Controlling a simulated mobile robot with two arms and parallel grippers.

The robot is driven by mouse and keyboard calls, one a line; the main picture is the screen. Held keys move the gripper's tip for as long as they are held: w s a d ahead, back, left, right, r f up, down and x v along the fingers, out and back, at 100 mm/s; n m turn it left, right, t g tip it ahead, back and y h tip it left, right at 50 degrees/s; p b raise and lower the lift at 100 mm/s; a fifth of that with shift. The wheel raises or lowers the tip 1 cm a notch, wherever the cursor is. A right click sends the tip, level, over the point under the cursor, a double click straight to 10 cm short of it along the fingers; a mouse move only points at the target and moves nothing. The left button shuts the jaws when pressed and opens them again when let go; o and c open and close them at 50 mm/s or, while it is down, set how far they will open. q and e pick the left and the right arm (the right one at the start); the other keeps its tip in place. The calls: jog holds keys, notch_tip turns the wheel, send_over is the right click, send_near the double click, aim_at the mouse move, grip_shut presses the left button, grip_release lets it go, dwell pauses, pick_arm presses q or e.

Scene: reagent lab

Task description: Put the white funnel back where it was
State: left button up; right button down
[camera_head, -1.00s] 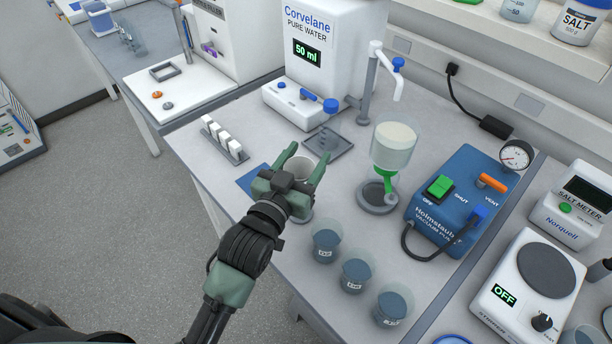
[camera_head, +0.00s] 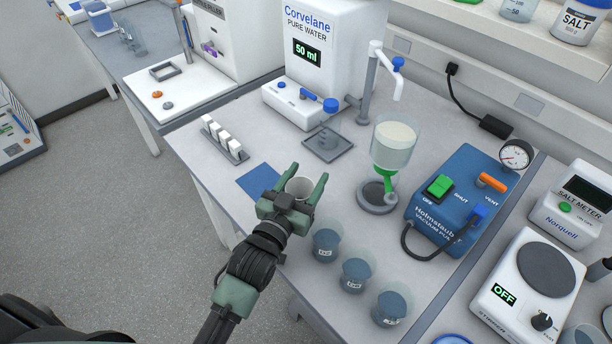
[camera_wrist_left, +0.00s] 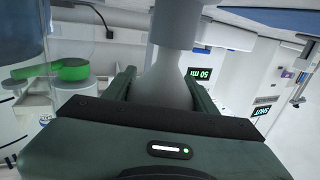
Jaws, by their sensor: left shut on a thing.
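The gripper is over the front part of the bench, just right of a flat blue mat (camera_head: 258,179). The gripper hides the bench right under it, and I cannot tell the funnel's exact height. My right gripper is not in view.
Several beakers (camera_head: 326,244) stand along the front edge, right of my gripper. Behind them are the filter flask (camera_head: 393,150) on its round base and the blue vacuum pump (camera_head: 455,205). A rack of white blocks (camera_head: 225,140) and the water dispenser (camera_head: 320,45) stand farther back.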

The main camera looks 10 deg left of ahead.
pick_arm(q)
jog(key=shift+f, duration=0.35)
jog(key=o, duration=1.3)
jog(key=shift+f, duration=0.1)
jog(key=shift+s, duration=0.1)
jog(key=shift+r+p, duration=0.3)
jog(key=shift+r, duration=0.35)
jog(key=s+a+b, duration=0.2)
jog(key=s+b, duration=0.1)
jog(key=s, duration=0.8)
jog(key=shift+s+a+r, duration=0.15)
jog(key=shift+s+a, duration=0.05)
jog(key=shift+s, duration=0.1)
